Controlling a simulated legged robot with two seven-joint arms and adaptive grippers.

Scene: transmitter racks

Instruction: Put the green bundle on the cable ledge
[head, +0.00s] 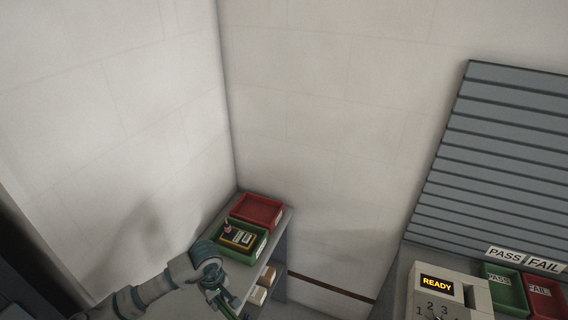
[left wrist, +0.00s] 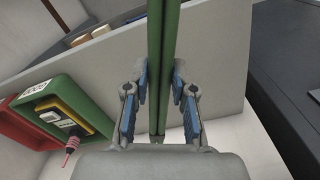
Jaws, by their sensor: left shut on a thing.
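My left gripper (head: 218,296) is at the bottom of the head view, in front of a grey shelf unit. In the left wrist view its blue-padded fingers (left wrist: 160,108) are shut on the green bundle (left wrist: 159,50). The bundle shows there as long green strands running from between the fingers to the top edge. In the head view only a little green shows by the gripper. I cannot tell which surface is the cable ledge. My right gripper is not in view.
The shelf unit (head: 277,240) carries a red bin (head: 279,212) and a green bin (head: 263,245) holding a yellow-and-black device (head: 238,237). Small boxes (head: 258,295) sit on a lower shelf. At right are a READY panel (head: 455,291) and PASS and FAIL bins.

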